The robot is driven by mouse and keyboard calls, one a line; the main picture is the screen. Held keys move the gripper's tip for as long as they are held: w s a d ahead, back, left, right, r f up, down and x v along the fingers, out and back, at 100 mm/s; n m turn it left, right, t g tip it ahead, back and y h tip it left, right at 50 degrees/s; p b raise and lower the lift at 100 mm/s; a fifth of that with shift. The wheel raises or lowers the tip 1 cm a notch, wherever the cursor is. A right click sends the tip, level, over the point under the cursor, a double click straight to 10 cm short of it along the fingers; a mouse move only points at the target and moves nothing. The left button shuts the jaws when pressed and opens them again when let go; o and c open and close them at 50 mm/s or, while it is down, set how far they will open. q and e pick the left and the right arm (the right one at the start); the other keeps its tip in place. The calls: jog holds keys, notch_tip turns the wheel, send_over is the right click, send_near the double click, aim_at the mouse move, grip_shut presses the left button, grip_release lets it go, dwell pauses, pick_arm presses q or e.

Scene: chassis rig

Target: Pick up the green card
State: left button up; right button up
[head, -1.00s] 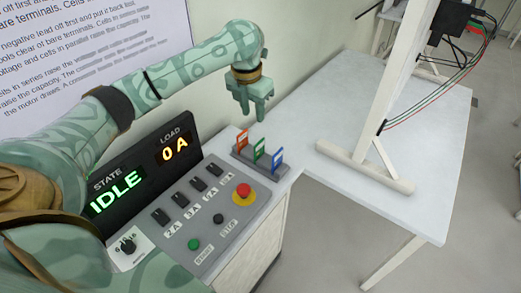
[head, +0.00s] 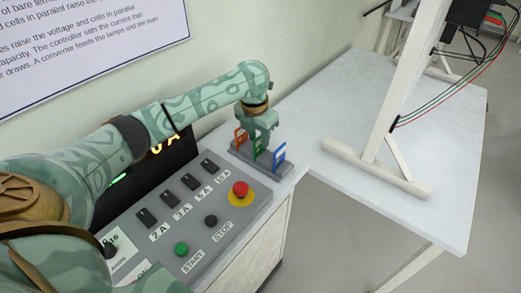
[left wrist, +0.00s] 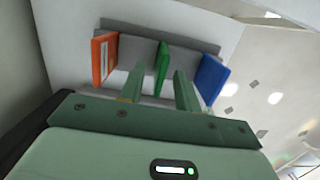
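The green card (head: 261,147) stands upright in a grey holder (head: 274,171) between an orange card (head: 241,136) and a blue card (head: 279,153). My left gripper (head: 258,133) is just above and behind the green card in the head view, partly covering its top. In the left wrist view the left gripper (left wrist: 160,82) is open. Its two fingers lie on either side of the green card (left wrist: 162,64), with a gap visible on both sides. The orange card (left wrist: 104,57) and blue card (left wrist: 211,77) are outside the fingers. My right gripper is not in view.
A control panel with a red stop button (head: 240,189) and several switches lies in front of the holder. A white table (head: 440,165) with a white upright stand (head: 398,110) and cables is to the right. A wall sign is at upper left.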

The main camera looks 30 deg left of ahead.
aim_at(260, 143)
pick_arm(q)
jog(key=f, duration=0.1)
jog(key=f+b, duration=0.1)
jog(key=f, duration=0.1)
jog(key=shift+w+f, duration=0.25)
jog(key=shift+w, duration=0.15)
jog(key=shift+r, duration=0.15)
grip_shut()
